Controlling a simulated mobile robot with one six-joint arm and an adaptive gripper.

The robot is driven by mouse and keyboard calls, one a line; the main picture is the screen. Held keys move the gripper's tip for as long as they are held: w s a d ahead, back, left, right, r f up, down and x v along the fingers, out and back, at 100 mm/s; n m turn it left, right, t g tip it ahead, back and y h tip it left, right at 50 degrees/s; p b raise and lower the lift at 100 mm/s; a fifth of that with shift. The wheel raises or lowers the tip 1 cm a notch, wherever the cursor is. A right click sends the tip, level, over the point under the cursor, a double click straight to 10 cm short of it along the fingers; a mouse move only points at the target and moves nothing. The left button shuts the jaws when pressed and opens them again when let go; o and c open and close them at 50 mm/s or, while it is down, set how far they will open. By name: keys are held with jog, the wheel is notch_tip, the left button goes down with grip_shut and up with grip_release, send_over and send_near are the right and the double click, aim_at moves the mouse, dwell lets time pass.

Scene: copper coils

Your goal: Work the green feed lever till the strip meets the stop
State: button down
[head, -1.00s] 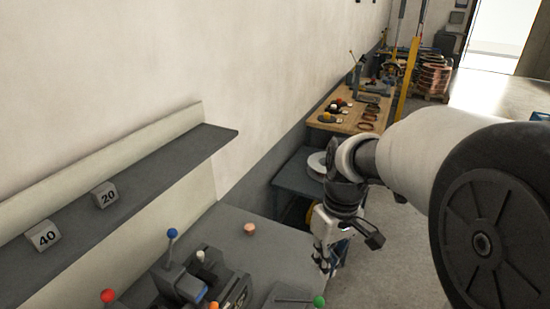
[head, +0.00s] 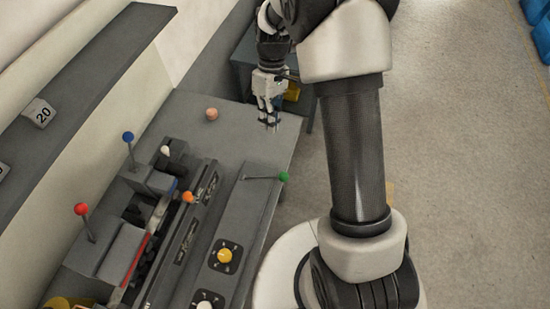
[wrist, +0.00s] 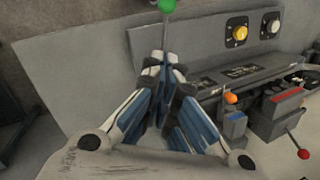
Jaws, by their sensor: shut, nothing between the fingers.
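The green feed lever (head: 284,176) has a round green knob on a thin rod, lying nearly level across the grey machine panel near its right edge. In the wrist view the green knob (wrist: 167,5) shows at the top edge, just beyond my fingertips. My gripper (head: 270,124) points down over the far end of the bench, beyond the lever and apart from it. In the wrist view my gripper (wrist: 163,62) has its fingertips together, with nothing held. I cannot clearly make out the strip or its stop.
Blue (head: 128,137), red (head: 81,209) and orange (head: 187,197) knobs stand up on the machine left of the lever. A yellow dial (head: 225,255) sits on the panel. A small copper-coloured piece (head: 212,114) lies on the bench. The bench top around my gripper is otherwise clear.

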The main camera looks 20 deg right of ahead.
jog(key=s+d+b+x, duration=0.1)
jog(key=s+d+x, duration=0.1)
jog(key=x, duration=1)
jog(key=shift+s+a, duration=0.25)
jog(key=shift+f, duration=0.25)
jog(key=s+d+f+y+b, duration=0.1)
jog(key=s+d+f+b, duration=0.1)
jog(key=f+b, duration=0.3)
jog(key=s+d+f+t+y+b, duration=0.1)
jog(key=f+b, duration=0.4)
jog(key=b, duration=0.5)
jog(key=shift+s+d+f+n+t, duration=0.35)
jog(key=shift+s+d, duration=0.1)
jog(key=shift+d, duration=0.7)
